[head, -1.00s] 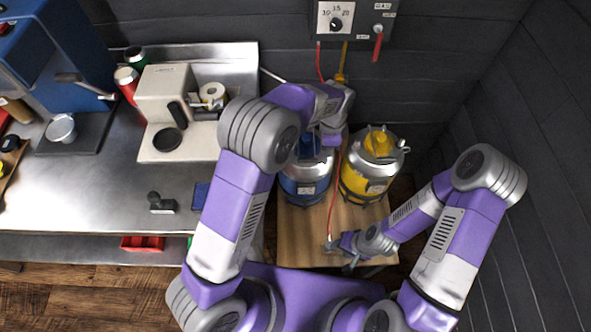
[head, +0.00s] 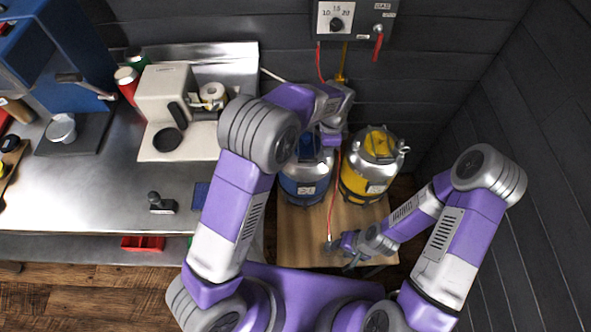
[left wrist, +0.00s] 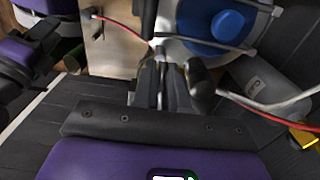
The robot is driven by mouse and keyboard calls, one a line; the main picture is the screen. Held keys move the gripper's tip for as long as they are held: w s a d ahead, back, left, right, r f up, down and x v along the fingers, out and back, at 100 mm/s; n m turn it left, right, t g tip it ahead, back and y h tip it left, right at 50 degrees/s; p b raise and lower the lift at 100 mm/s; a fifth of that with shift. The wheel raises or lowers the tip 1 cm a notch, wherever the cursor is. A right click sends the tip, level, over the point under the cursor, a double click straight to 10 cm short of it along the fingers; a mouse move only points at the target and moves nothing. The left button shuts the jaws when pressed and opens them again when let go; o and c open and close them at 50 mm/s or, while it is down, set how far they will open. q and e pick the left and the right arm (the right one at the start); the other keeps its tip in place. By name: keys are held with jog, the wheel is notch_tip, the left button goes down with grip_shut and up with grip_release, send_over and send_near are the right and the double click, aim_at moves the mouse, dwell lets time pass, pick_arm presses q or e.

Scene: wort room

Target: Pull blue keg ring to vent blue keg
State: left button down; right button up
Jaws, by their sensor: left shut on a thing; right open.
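The blue keg (head: 304,186) stands on a wooden board, with a silver shoulder and a blue band; my left arm covers part of its top. In the left wrist view, its silver top with a blue centre (left wrist: 226,24) lies just beyond my fingers. My left gripper (head: 331,137) is at the keg's top. It also shows in the left wrist view (left wrist: 160,88), shut at the keg's near edge on a small thing, which fits the keg ring; the fingers hide the ring itself. My right gripper (head: 333,246) is open and low over the board's front.
A yellow keg (head: 357,186) stands close to the right of the blue one. A red hose (head: 333,200) hangs between them, its end near my right gripper. A gauge panel (head: 355,20) is on the back wall. A steel counter (head: 95,195) is left.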

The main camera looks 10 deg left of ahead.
pick_arm(q)
jog(key=shift+f, duration=0.1)
dwell(0.6)
jog(key=shift+f, duration=0.45)
jog(key=shift+c, duration=1.4)
grip_release()
notch_tip(320, 180, up, 6)
jog(key=p, duration=0.4)
jog(key=shift+p, duration=0.35)
